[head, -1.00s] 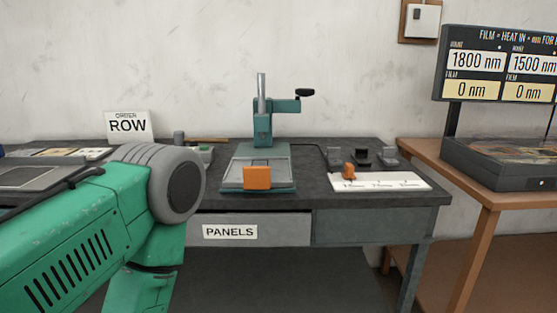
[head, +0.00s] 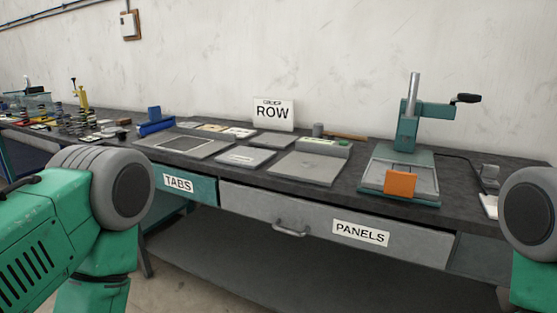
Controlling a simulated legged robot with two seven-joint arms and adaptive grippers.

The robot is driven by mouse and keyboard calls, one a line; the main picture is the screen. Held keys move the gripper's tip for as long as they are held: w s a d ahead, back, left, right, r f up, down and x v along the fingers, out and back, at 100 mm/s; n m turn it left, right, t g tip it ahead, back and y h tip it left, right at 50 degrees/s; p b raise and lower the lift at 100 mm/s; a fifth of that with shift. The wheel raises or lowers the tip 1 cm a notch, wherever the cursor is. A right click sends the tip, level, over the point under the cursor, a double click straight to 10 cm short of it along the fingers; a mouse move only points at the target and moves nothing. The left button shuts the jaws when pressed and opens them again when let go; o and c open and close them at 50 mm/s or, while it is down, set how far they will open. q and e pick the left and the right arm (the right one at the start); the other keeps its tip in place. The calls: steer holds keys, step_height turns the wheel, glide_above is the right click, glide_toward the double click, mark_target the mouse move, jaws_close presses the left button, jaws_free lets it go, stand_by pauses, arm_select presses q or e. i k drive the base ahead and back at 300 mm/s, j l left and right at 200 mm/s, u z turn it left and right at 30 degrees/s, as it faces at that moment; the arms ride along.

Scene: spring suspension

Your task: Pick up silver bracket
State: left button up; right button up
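I cannot pick out a silver bracket for certain. Small parts, some of them dark coil springs (head: 84,122), stand on the far left of the bench, too small to tell apart. Grey flat plates (head: 308,167) lie on the middle of the dark bench top. Neither gripper is in view. Only my green arm links with grey joints show, at the left and right edges, and my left arm hides part of the bench front.
A green press (head: 408,130) with an orange block (head: 400,183) stands at the right. A ROW sign (head: 273,113) stands at the back. Drawers labelled TABS (head: 178,183) and PANELS (head: 360,233) are shut. A blue part (head: 155,122) sits left of the plates.

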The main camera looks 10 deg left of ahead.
mark_target(489, 174)
steer(key=z, duration=1.05)
steer(key=i+j+z, duration=0.45)
steer(key=i+j, duration=0.15)
steer(key=i, duration=0.1)
